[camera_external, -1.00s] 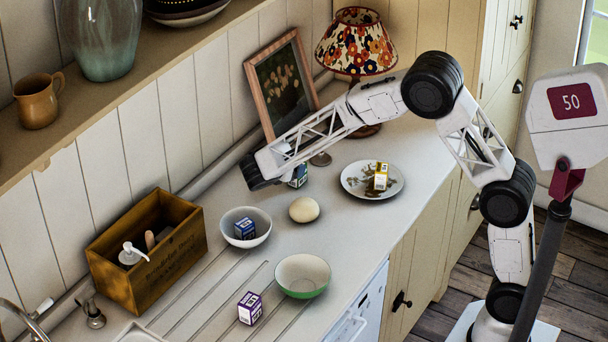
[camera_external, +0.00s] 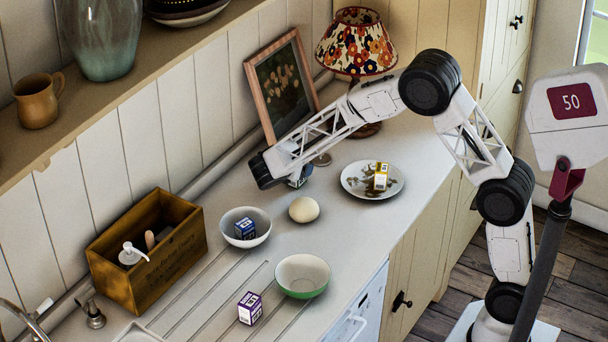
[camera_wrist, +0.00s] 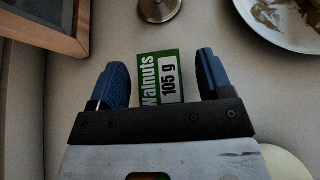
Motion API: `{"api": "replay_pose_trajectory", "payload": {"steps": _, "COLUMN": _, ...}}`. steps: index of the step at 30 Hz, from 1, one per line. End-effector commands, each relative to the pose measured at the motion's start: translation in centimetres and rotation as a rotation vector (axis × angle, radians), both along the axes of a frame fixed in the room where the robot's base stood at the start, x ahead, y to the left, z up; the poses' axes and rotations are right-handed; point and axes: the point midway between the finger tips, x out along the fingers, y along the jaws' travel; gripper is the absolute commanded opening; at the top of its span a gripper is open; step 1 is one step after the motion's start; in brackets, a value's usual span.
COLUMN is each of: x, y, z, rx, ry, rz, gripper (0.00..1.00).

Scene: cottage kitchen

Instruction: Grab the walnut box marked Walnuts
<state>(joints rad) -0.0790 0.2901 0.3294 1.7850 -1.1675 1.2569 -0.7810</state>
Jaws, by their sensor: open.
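The walnut box (camera_wrist: 158,77) shows in the wrist view as a green and white box lettered "Walnuts" and "105 g". It lies between the two blue fingers of my gripper (camera_wrist: 160,82), with a wider gap on the right side than on the left. My gripper is open around or just above it; I cannot tell how deep the fingers reach. In the external view my gripper (camera_external: 293,182) is low over the counter, and the wrist hides most of the box there.
An egg-like object (camera_external: 304,209), a white bowl (camera_external: 262,217) with a blue box, a green bowl (camera_external: 306,293) and a purple box (camera_external: 250,308) are nearer. A picture frame (camera_wrist: 70,40) and lamp (camera_external: 358,42) stand behind.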

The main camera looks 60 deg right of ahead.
Motion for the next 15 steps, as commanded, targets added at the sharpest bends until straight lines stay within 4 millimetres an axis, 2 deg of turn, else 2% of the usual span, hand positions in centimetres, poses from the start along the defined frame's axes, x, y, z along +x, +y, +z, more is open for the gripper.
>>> {"api": "replay_pose_trajectory", "payload": {"steps": 3, "x": 0.00, "y": 0.00, "z": 0.00, "rx": 0.000, "ry": 0.000, "rz": 0.000, "gripper": 0.73}}
{"api": "replay_pose_trajectory", "payload": {"steps": 4, "x": 0.00, "y": 0.00, "z": 0.00, "rx": 0.000, "ry": 0.000, "rz": 0.000, "gripper": 0.70}}
{"api": "replay_pose_trajectory", "payload": {"steps": 12, "x": 0.00, "y": 0.01, "z": 0.00, "rx": 0.000, "ry": 0.000, "rz": 0.000, "gripper": 0.28}}
{"api": "replay_pose_trajectory", "payload": {"steps": 15, "x": 0.01, "y": 0.01, "z": 0.03, "rx": 0.000, "ry": 0.000, "rz": 0.000, "gripper": 0.17}}
